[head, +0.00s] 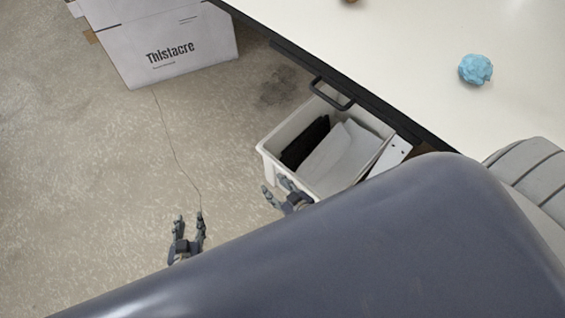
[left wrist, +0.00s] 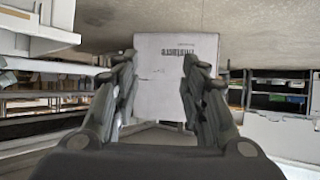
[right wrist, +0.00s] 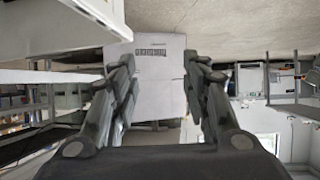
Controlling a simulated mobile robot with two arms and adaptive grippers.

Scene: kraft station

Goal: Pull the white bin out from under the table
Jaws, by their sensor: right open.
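The white bin (head: 267,158) stands on the floor in the head view, its far right part under the table edge. It holds a black item (head: 305,143) and pale flat items (head: 340,155). My right gripper (head: 276,187) is by the bin's near left corner, fingers apart; I cannot tell whether it touches the rim. My left gripper (head: 190,217) is over bare floor, left of the bin. Its fingers are spread and empty in the left wrist view (left wrist: 157,85). The right wrist view shows my right fingers (right wrist: 158,85) spread with nothing between them.
A blue lump (head: 475,69) lies on top. A Thistacre box (head: 165,45) stands at upper left. The floor (head: 90,190) left of the bin is open, with a thin cord.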

